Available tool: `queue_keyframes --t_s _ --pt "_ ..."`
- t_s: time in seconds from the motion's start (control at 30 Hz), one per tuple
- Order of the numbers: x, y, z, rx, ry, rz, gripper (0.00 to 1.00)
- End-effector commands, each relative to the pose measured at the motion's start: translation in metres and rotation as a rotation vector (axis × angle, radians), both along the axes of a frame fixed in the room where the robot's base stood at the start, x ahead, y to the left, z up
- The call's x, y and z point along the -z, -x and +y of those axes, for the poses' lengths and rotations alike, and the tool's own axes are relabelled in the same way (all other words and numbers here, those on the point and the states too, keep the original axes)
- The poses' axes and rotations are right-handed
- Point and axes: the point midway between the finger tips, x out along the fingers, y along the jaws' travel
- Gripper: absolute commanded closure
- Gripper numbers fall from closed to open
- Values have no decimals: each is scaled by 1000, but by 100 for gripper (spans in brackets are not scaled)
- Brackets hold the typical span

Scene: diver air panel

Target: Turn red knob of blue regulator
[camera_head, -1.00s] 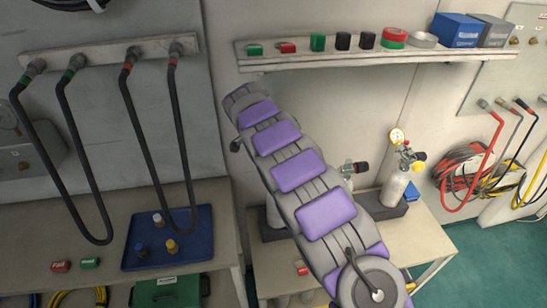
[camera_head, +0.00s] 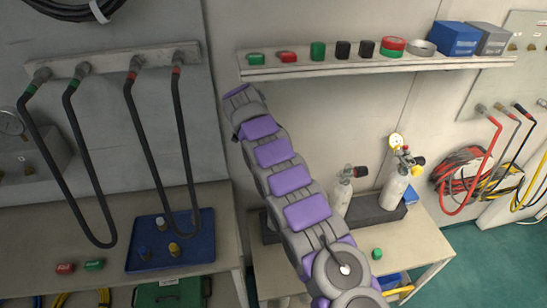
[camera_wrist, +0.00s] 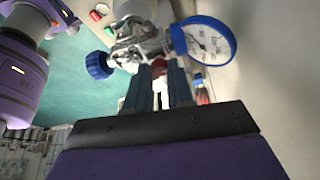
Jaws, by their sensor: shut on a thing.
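In the wrist view a metal regulator (camera_wrist: 140,48) carries a blue-rimmed round gauge (camera_wrist: 204,41) on the right and a blue knob (camera_wrist: 98,65) on the left. My gripper (camera_wrist: 159,82) is just below the regulator body, its two fingers close together. A small red knob (camera_wrist: 158,67) shows between the fingertips, and the gripper is shut on it. The fingers hide most of the knob. In the head view my arm reaches to the upper left over the bench, and the fingers and the blue regulator cannot be made out there.
Two cylinders (camera_head: 341,197) (camera_head: 394,188) with valves stand in a dark holder on the right bench (camera_head: 436,240). A shelf (camera_head: 300,71) with caps and boxes runs above. A blue tray (camera_head: 195,250) with small fittings lies on the left bench. Black hoses hang on the left wall.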

Motion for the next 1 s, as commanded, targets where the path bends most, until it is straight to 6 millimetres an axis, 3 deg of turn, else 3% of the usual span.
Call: queue_keyframes --t_s 0.47,0.5,0.7,0.77,1.0 --pt "-1 0 1 9 -1 -4 100" --pt "-1 0 0 9 -1 -4 76" --pt "-1 -1 0 9 -1 -2 57" --pt "-1 -1 1 9 -1 -2 52" --pt "0 0 0 8 -1 -2 52"
